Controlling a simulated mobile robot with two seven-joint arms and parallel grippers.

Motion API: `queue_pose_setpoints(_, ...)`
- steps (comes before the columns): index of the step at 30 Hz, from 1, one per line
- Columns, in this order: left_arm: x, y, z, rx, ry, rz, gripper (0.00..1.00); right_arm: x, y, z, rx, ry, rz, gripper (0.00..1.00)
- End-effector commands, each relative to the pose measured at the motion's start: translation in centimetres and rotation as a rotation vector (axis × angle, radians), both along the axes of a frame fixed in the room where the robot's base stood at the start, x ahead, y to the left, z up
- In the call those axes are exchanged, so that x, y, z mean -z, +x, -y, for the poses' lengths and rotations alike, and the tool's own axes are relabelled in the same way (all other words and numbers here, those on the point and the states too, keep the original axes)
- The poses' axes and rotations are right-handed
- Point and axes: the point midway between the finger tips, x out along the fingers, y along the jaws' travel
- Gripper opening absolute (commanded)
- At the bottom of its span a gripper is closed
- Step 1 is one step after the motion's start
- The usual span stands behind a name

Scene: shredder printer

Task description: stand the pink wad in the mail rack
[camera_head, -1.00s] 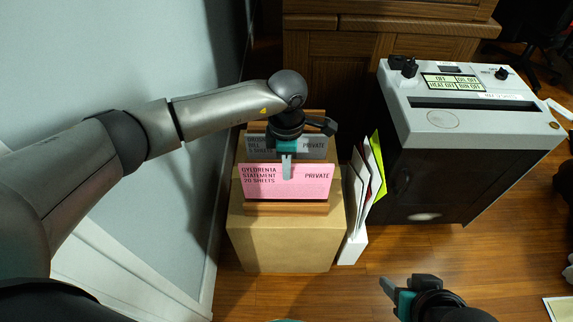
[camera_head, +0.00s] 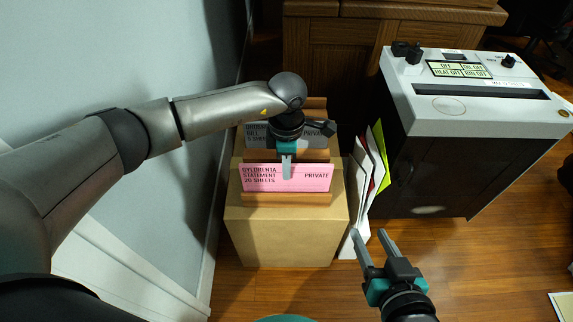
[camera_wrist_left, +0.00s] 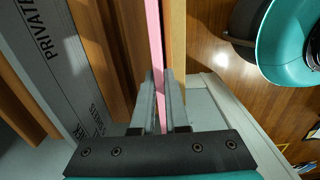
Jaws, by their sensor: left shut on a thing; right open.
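The pink wad (camera_head: 262,178) is a flat pink sheet stack printed with a statement label and "PRIVATE". It stands upright in the front part of the wooden mail rack (camera_head: 285,199), its lower edge hidden behind the front rail. My left gripper (camera_head: 287,170) is shut on its top edge from above. In the left wrist view the pink wad (camera_wrist_left: 154,45) shows edge-on between the two fingers (camera_wrist_left: 160,100), with wooden rails on both sides. My right gripper (camera_head: 372,243) is open and empty, low in front of the rack, to its right.
A grey wad (camera_head: 318,141) stands in the rack behind the pink one. The rack sits on a cardboard box (camera_head: 285,240). A white holder with papers (camera_head: 362,170) stands right of it. The shredder (camera_head: 470,110) is further right. Wooden floor (camera_head: 470,260) is clear in front.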

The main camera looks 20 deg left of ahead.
Motion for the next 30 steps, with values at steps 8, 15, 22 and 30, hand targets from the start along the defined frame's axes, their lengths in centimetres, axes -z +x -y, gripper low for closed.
queue_pose_setpoints(8,0.31,0.01,0.03,0.0,-0.001,0.0,0.0,-0.18,0.06,-0.45,-0.003,0.022,0.037,0.5)
queue_pose_setpoints(15,0.28,0.02,0.03,0.0,-0.001,0.0,0.17,-0.2,0.06,-0.44,-0.003,0.022,0.037,0.5)
queue_pose_setpoints(22,0.28,0.02,0.03,0.0,-0.001,0.0,0.43,-0.17,0.06,-0.44,-0.003,0.022,0.036,0.5)
queue_pose_setpoints(30,0.3,0.0,0.01,0.0,0.0,0.0,0.47,-0.16,0.06,-0.44,-0.003,0.021,0.035,0.5)
